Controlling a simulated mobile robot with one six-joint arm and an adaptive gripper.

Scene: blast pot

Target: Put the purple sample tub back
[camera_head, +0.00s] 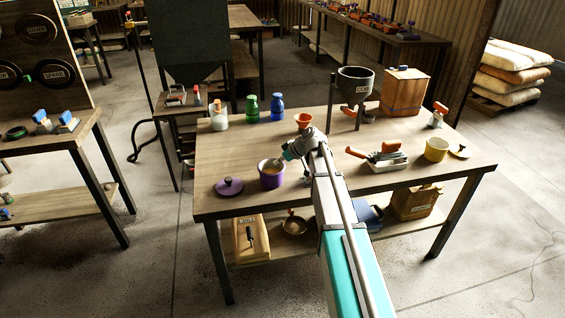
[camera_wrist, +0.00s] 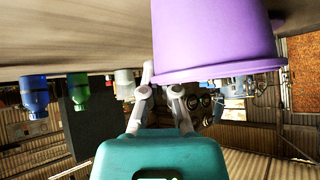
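The purple sample tub (camera_head: 271,178) is upright and lidless at the front left of the workbench, with some tan content showing inside. Its purple lid (camera_head: 229,187) lies on the bench to its left. My gripper (camera_head: 284,160) is at the tub's right rim. In the wrist view the tub (camera_wrist: 215,40) fills the upper middle, rim downward in the picture. My gripper (camera_wrist: 159,80) has its fingers close together at the rim, one outside against the wall and the other partly hidden behind the rim. It looks shut on the tub wall.
The left middle of the bench is clear.

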